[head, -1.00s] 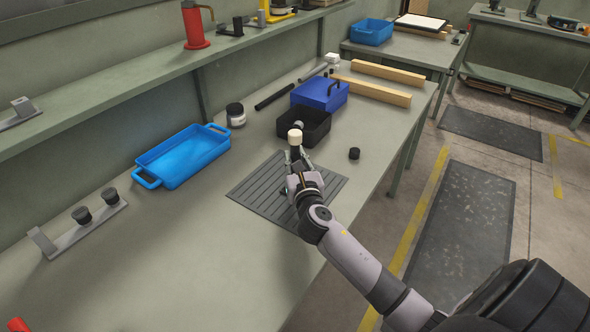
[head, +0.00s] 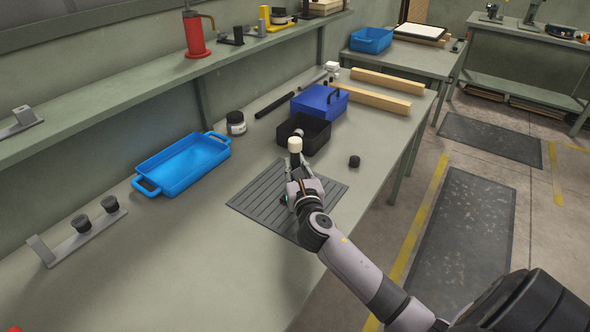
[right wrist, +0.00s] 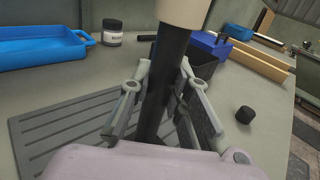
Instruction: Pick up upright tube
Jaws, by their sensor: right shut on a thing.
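The upright tube (head: 295,159) is dark with a cream-coloured top end and stands above the grooved grey mat (head: 252,200) on the bench. In the right wrist view the tube (right wrist: 170,82) runs up between the fingers, and its top is cut off by the frame. My right gripper (head: 297,174) is shut on the tube, with a finger on each side of it; the right gripper also shows in the wrist view (right wrist: 162,98). The tube's lower end is hidden, so I cannot tell if it touches the mat. My left gripper is not in view.
A black open bin (head: 318,137) stands just behind the tube, with a blue box (head: 322,100) beyond. A blue tray (head: 180,168) and a jar (head: 236,123) are to the left. A small black cap (head: 354,161) lies right.

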